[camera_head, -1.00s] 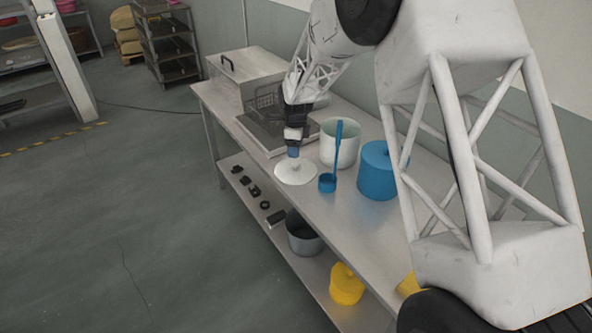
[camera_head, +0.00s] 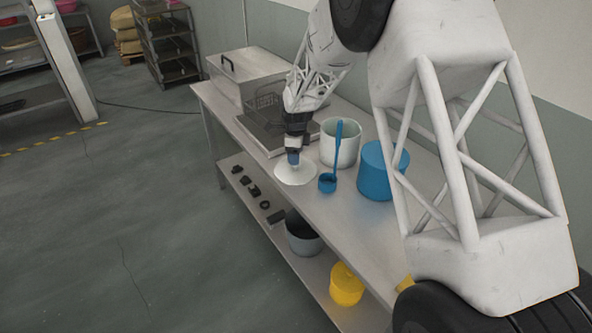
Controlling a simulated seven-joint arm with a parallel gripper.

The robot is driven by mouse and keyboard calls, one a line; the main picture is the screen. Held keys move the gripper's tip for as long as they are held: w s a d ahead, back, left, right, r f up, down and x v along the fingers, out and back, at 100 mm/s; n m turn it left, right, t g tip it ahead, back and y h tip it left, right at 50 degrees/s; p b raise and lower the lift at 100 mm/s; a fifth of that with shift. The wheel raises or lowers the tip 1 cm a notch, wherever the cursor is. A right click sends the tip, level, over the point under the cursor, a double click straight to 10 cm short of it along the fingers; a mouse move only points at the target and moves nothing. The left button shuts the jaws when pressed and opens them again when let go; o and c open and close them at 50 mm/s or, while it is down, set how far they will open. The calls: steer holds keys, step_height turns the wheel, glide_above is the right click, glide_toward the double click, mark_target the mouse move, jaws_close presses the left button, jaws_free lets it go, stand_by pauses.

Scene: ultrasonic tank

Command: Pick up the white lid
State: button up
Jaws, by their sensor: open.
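The white lid (camera_head: 296,175) lies flat on the steel table, near its front edge. It is a pale disc. My gripper (camera_head: 293,160) is open and points down right over the middle of the lid, at the place of its knob. The fingertips hide the knob, and I cannot tell whether they touch it. An open white pot (camera_head: 340,143) stands on the table just behind and to the right of the lid.
A blue lidded pot (camera_head: 378,170) is further right. The steel ultrasonic tank (camera_head: 243,78) and a wire basket (camera_head: 265,104) lie behind. The lower shelf holds a grey pot (camera_head: 303,240) and a yellow one (camera_head: 346,288).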

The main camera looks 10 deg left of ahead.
mark_target(296, 167)
steer(key=shift+d+f, duration=0.1)
steer(key=shift+f, duration=2.25)
steer(key=shift+c, duration=0.4)
steer(key=c, duration=0.9)
